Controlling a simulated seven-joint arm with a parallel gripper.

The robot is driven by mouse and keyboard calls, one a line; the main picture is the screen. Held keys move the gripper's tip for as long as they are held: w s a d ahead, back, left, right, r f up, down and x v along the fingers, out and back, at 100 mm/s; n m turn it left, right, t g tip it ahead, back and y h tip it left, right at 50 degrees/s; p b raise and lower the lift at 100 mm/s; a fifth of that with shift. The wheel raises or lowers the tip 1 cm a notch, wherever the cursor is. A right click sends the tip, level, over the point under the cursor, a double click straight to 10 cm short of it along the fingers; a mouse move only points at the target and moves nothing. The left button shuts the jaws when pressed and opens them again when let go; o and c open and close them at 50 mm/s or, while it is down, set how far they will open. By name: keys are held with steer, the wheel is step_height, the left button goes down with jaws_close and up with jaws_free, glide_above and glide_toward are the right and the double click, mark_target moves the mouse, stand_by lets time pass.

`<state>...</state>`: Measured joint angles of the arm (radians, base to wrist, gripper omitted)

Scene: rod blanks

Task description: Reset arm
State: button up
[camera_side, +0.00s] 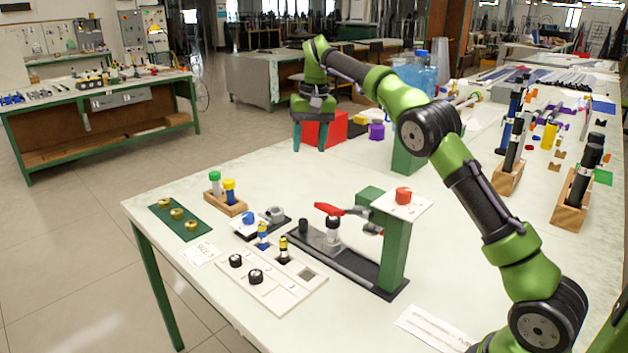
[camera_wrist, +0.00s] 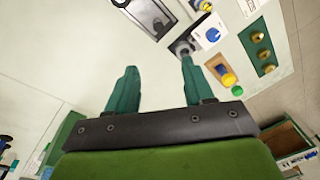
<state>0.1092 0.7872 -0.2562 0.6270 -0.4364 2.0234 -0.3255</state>
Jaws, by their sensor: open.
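My gripper (camera_side: 309,148) is at the upper middle of the side view, pointing down over the far part of the table, with its teal fingers apart. In the wrist view my gripper (camera_wrist: 158,82) shows both fingers spread with nothing between them. In the side view, a red box (camera_side: 335,128) stands right beside or behind the fingers; I cannot tell whether they touch. My green arm reaches from the lower right up to the gripper.
A press fixture with a green column (camera_side: 394,243) and red lever stands mid-table. A white tray (camera_side: 262,290) with several small parts, a green mat (camera_side: 163,215) and a wooden block with bottles (camera_side: 233,206) lie left. Wooden stands (camera_side: 570,212) are right. Bare table lies between gripper and fixture.

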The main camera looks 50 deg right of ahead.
steer(key=s+a+r+n+t, duration=0.1)
steer(key=s+a+r, duration=0.1)
steer(key=s, duration=0.3)
steer(key=s+a+r+t+y, duration=0.1)
steer(key=s+a+r, duration=0.2)
steer(key=s, duration=0.3)
steer(key=s+a+r+n+t, duration=0.1)
steer(key=s+a+r, duration=0.1)
steer(key=s, duration=0.3)
steer(key=s+a+f+t, duration=0.1)
steer(key=s+a+f, duration=0.1)
steer(key=s, duration=0.3)
steer(key=s+a+f+t, duration=0.1)
steer(key=s+a+f, duration=0.1)
steer(key=s+f, duration=0.2)
steer(key=s+a+f+n+t, duration=0.1)
steer(key=s+a+f, duration=0.1)
steer(key=s, duration=0.4)
steer(key=shift+s+a+f+y, duration=0.15)
steer(key=shift+f+y, duration=0.15)
steer(key=shift+f, duration=0.3)
